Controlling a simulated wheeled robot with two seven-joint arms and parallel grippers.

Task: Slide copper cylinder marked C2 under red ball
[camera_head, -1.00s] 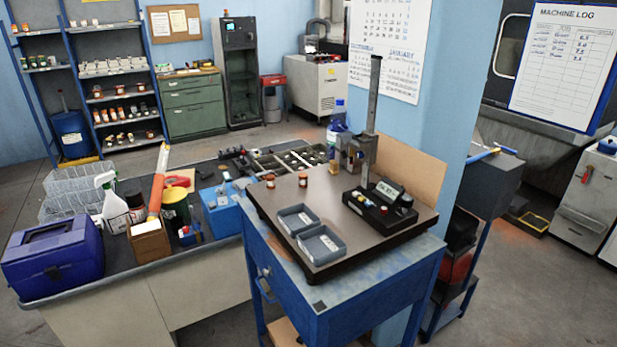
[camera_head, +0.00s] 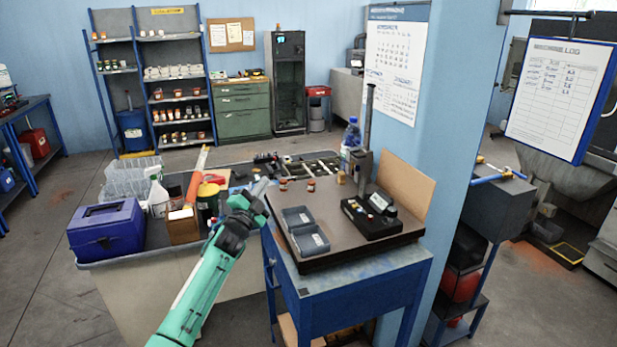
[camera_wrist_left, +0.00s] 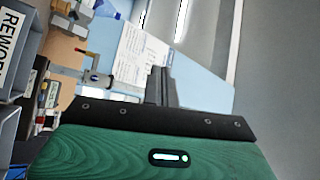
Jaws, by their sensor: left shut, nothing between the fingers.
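Two small copper-coloured cylinders stand on the dark plate on the blue stand, one at the left (camera_head: 283,185) and one to its right (camera_head: 311,186). Their markings are too small to read, so I cannot tell which is C2. I cannot make out a red ball in either view. My left gripper (camera_head: 263,187) is shut and empty, raised near the plate's left edge, just left of the cylinders. Its shut fingers (camera_wrist_left: 160,87) point at the wall side in the left wrist view, with no cylinder visible there. My right gripper is not in view.
Two grey trays (camera_head: 310,240) sit at the plate's front left; one in the wrist view reads REWORK. A black device (camera_head: 372,217) and a tall gauge post (camera_head: 367,130) stand to the right. A blue toolbox (camera_head: 106,228) is on the bench at left.

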